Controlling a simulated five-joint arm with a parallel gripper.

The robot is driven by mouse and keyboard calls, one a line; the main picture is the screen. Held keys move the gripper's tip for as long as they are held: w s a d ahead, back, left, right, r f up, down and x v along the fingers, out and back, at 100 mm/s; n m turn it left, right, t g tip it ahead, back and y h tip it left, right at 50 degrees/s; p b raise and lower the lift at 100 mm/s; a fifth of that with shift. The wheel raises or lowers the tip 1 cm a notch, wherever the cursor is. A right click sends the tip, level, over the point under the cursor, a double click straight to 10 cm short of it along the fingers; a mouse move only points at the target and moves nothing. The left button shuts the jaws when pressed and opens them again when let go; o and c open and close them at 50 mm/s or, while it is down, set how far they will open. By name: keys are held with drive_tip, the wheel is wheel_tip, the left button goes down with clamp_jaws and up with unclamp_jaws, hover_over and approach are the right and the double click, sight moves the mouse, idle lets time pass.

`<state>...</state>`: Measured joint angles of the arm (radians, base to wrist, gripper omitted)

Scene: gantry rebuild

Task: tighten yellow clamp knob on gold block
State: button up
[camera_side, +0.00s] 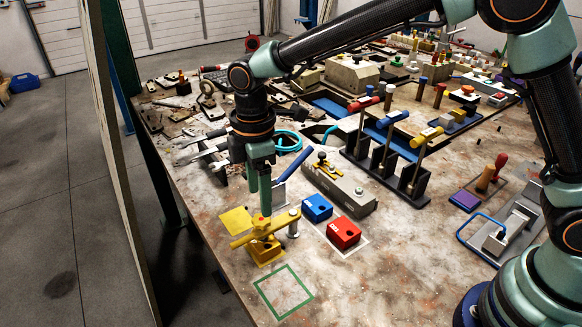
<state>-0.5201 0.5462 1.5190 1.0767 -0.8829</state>
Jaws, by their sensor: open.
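The gold block (267,252) sits on the table near its front left edge. A yellow clamp bar (281,223) lies slantwise across the top of the block. The yellow clamp knob (261,221) is on top, partly hidden by my fingers. My gripper (263,208) points straight down over the knob, with its green fingertips right at it. The gripper is open. I cannot tell whether the fingers touch the knob or stand around it.
A yellow plate (236,221) lies just left of the block and a silver post (293,227) stands at its right. A blue block (317,208) and a red block (343,233) are farther right. A green square outline (302,284) in front is empty.

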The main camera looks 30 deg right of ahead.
sight(262, 219)
drive_tip(key=shift+f, duration=2.55)
clamp_jaws()
